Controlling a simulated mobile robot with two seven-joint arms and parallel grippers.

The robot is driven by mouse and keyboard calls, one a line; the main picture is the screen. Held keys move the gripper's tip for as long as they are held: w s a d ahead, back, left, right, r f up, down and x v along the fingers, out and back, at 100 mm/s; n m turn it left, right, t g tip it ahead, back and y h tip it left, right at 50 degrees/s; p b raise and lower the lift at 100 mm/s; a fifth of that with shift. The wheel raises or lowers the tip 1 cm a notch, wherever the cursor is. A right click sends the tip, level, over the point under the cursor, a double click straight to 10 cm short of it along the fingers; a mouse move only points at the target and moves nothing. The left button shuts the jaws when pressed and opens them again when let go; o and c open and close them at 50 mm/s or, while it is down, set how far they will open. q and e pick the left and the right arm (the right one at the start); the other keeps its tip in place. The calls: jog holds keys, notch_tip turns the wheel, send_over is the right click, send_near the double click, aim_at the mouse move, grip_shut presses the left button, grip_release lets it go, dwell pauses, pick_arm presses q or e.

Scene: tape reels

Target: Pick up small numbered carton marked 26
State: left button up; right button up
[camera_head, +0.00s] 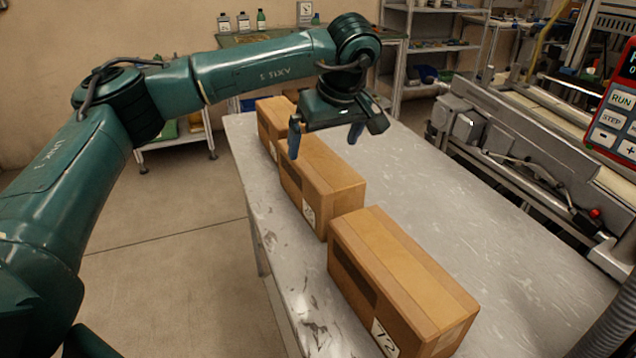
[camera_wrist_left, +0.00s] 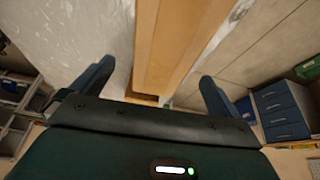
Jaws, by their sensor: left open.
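Three brown cartons stand in a row on the grey metal table (camera_head: 450,210). The nearest carton (camera_head: 400,265) has a white label that seems to read 12. The middle carton (camera_head: 325,180) has a white label too small to read. The far carton (camera_head: 268,117) is partly hidden by my left gripper and the middle carton; its number cannot be read. My left gripper (camera_head: 324,143) is open and empty, pointing down above the middle carton's far part. In the left wrist view, a carton (camera_wrist_left: 175,45) lies between the spread fingers, apart from both. No label reading 26 is legible.
The table is bare to the right of the cartons. A conveyor-like machine (camera_head: 540,140) runs along the right side, with a red control panel (camera_head: 618,110). Shelves (camera_head: 430,45) and a bench with bottles stand at the back. The floor at left is clear.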

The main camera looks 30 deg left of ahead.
aim_at(318, 158)
pick_arm(q)
jog(key=shift+s+x, duration=0.1)
jog(key=shift+x, duration=1.45)
jog(key=shift+s+x, duration=0.15)
jog(key=shift+x, duration=1.4)
jog(key=shift+a, duration=0.1)
jog(key=shift+c, duration=0.2)
jog(key=shift+r, duration=0.1)
jog(key=c, duration=1.7)
